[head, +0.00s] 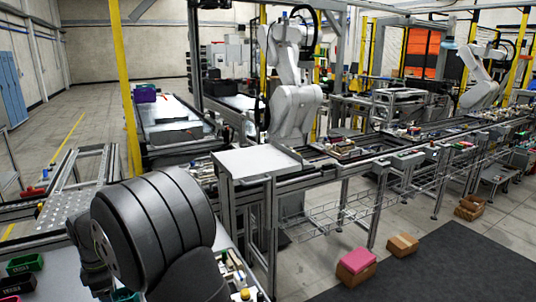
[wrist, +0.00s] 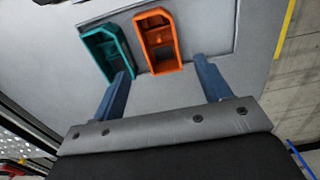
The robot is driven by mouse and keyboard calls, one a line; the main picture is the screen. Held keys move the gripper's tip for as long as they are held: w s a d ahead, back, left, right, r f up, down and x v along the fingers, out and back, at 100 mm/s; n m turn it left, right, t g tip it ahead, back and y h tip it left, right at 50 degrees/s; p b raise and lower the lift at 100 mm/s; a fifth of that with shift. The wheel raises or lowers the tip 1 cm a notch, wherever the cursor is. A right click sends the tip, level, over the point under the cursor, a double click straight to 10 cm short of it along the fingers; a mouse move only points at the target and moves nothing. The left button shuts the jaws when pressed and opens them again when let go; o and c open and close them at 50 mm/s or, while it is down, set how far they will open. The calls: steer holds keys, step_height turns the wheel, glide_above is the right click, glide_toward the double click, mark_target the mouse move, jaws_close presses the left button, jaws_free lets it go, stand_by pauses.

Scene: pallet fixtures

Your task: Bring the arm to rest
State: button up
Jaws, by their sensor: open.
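My gripper (wrist: 165,82) shows in the wrist view with its two blue fingers spread wide apart and nothing between them. Past the fingertips, an orange bin (wrist: 159,42) and a teal bin (wrist: 108,53) lie side by side on a grey surface (wrist: 225,35). The left finger's tip overlaps the lower end of the teal bin in the picture; I cannot tell whether they touch. In the head view my dark, ribbed arm fills the lower left, and the gripper is not visible there.
Green and black bins (head: 22,264) sit at the lower left of the head view. A conveyor line with a white robot arm (head: 292,85) runs across the middle. Cardboard boxes (head: 402,244) and a pink-topped box (head: 356,262) are on the floor. A yellow post (head: 127,85) stands behind my arm.

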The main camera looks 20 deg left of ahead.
step_height(320, 180, down, 8)
steer(key=shift+f, duration=0.1)
steer(key=shift+r, duration=0.25)
step_height(320, 180, up, 4)
steer(key=shift+f, duration=0.2)
steer(key=w+d+r+m, duration=0.3)
steer(key=d+m, duration=0.5)
steer(key=d, duration=0.1)
steer(key=w+d+r+m, duration=0.3)
steer(key=w+d+m, duration=0.1)
steer(key=d+m, duration=0.5)
steer(key=w+d+r+m, duration=0.3)
steer(key=w+d+m, duration=0.1)
steer(key=d+m, duration=0.5)
stand_by(0.6)
steer(key=shift+r, duration=0.1)
